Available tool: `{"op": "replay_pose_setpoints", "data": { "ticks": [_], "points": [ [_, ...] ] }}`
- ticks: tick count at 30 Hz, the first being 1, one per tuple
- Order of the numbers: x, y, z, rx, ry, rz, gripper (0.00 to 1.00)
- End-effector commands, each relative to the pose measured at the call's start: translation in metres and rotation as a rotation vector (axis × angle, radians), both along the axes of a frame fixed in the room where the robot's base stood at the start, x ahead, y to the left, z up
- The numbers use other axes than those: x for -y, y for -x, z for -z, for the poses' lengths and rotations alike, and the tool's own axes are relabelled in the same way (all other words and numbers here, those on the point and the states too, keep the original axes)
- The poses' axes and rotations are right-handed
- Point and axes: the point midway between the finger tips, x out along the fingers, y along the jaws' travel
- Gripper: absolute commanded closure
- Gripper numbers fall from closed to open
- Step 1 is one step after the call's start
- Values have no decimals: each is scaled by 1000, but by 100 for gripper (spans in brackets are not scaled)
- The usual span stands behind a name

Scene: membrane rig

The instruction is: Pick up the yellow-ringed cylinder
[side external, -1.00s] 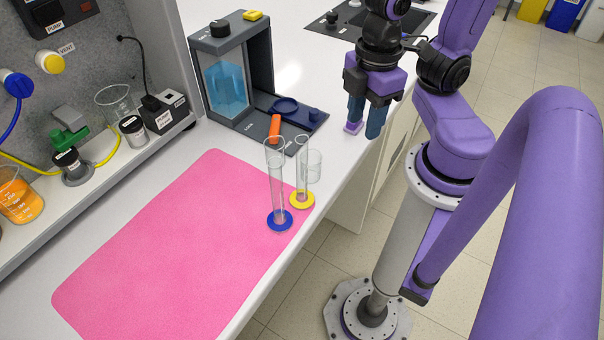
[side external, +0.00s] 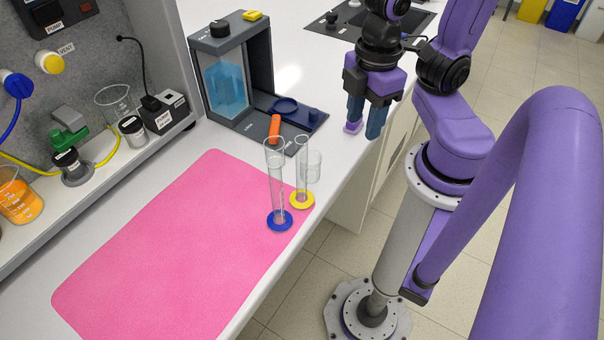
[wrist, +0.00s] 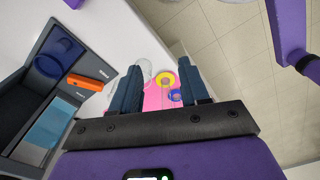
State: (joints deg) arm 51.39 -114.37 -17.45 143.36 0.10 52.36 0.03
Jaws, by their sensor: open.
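The yellow-ringed cylinder (side external: 302,178) is a clear, slim glass cylinder with a yellow ring base, standing upright at the right edge of the pink mat (side external: 170,250). A taller blue-ringed cylinder (side external: 276,185) stands upright just in front and to its left. My gripper (side external: 364,122) is open and empty, behind and to the right of both, above the bench edge. In the wrist view, the yellow ring (wrist: 165,80) and the blue ring (wrist: 175,96) show between my open fingers (wrist: 161,88), some distance off.
A small clear beaker (side external: 314,166) stands close behind the yellow-ringed cylinder. The pink mat's left and middle are clear. The bench drops off at the right.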

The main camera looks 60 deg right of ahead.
Motion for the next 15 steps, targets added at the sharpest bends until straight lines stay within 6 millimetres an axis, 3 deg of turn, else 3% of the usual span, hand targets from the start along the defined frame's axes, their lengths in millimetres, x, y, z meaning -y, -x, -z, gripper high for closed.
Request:
{"op": "replay_pose_setpoints", "data": {
  "ticks": [10,15],
  "points": [
    [0,-1,0,-3,3,8,48],
    [3,-13,2,-33,33,94,48]
  ]
}}
